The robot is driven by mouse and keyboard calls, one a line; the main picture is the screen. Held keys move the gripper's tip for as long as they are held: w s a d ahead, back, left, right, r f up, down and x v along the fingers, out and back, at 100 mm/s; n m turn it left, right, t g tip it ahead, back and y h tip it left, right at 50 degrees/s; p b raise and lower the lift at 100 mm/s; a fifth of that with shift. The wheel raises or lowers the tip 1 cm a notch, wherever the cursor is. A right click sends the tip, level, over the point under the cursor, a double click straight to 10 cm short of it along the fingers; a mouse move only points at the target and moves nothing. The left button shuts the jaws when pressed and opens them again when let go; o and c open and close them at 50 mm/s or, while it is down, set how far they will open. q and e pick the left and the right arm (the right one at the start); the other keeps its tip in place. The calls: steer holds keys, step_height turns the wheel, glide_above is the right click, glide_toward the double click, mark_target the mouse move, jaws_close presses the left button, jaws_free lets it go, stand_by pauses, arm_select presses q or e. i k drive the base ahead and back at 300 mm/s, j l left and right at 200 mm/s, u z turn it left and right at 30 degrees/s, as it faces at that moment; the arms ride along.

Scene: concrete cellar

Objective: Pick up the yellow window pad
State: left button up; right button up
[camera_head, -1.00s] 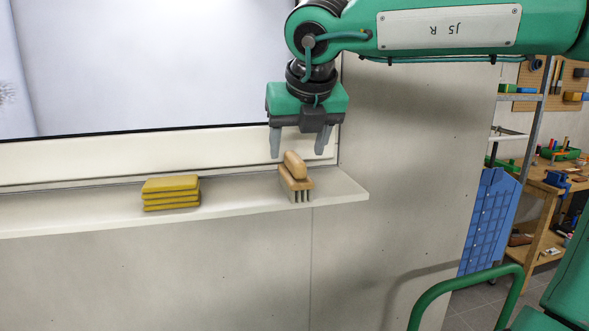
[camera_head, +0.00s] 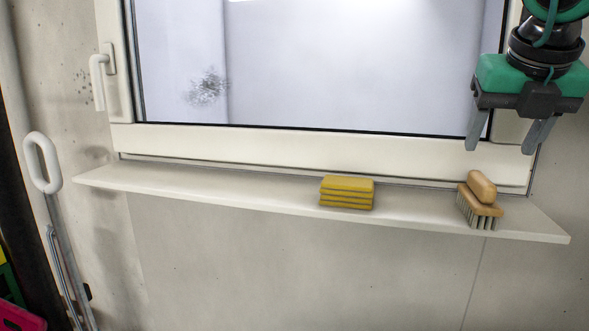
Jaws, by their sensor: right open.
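The yellow window pad (camera_head: 347,192) is a yellow block with darker horizontal bands, like a small stack. It lies on the white window sill (camera_head: 230,196), a little right of the sill's middle. My right gripper (camera_head: 505,142) hangs at the upper right with its two grey fingers pointing down. It is open, with nothing visible between the fingers. It is above the wooden brush and well to the right of the yellow pad, apart from both. My left gripper is not in view.
A wooden brush (camera_head: 481,205) with pale bristles stands on the sill below my right gripper. The window frame (camera_head: 300,148) rises behind the sill. A white window handle (camera_head: 98,82) is at the left. The sill left of the pad is clear.

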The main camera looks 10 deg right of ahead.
mark_target(357, 193)
steer(key=k+j, duration=1.1)
steer(key=k, duration=0.2)
